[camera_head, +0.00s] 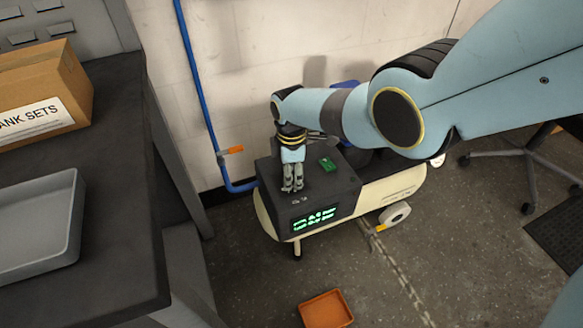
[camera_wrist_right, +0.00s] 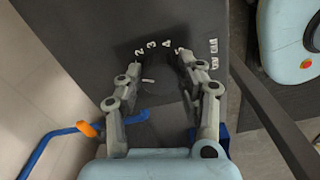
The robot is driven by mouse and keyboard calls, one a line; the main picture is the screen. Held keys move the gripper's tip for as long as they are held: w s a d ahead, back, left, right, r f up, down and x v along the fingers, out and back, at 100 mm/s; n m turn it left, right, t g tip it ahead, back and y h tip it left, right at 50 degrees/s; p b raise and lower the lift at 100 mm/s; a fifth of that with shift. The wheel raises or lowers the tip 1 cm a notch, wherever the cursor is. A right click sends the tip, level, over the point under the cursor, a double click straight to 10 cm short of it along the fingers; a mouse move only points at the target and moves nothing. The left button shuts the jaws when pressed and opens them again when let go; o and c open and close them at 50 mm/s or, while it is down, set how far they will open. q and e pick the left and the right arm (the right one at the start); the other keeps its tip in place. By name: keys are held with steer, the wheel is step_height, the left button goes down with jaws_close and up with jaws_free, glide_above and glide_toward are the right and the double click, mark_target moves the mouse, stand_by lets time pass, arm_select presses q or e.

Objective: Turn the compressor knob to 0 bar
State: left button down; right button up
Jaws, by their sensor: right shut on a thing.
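The compressor (camera_head: 345,205) has a dark box top with a green lit display (camera_head: 314,219) on its front, over a cream tank. My right gripper (camera_head: 292,188) points down onto the box top. In the right wrist view, my right gripper (camera_wrist_right: 161,75) has its two fingers on either side of the dark round knob (camera_wrist_right: 162,98), shut on it. White numbers including 2, 3 and 5 (camera_wrist_right: 166,47) arc beyond the knob. A small white mark shows near the left finger. The knob's exact setting is hard to read. My left gripper is not in view.
A green switch (camera_head: 327,163) sits on the box top beside my right gripper. A blue pipe with an orange handle (camera_head: 231,150) runs along the wall. A dark workbench with a grey tray (camera_head: 40,262) stands left. An orange bin (camera_head: 326,310) lies on the floor.

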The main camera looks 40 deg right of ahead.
steer(key=n, duration=0.4)
steer(key=shift+w+n, duration=0.1)
steer(key=shift+n, duration=0.6)
steer(key=o, duration=1.2)
steer(key=shift+c, duration=0.2)
steer(key=shift+r, duration=0.1)
step_height(320, 180, up, 12)
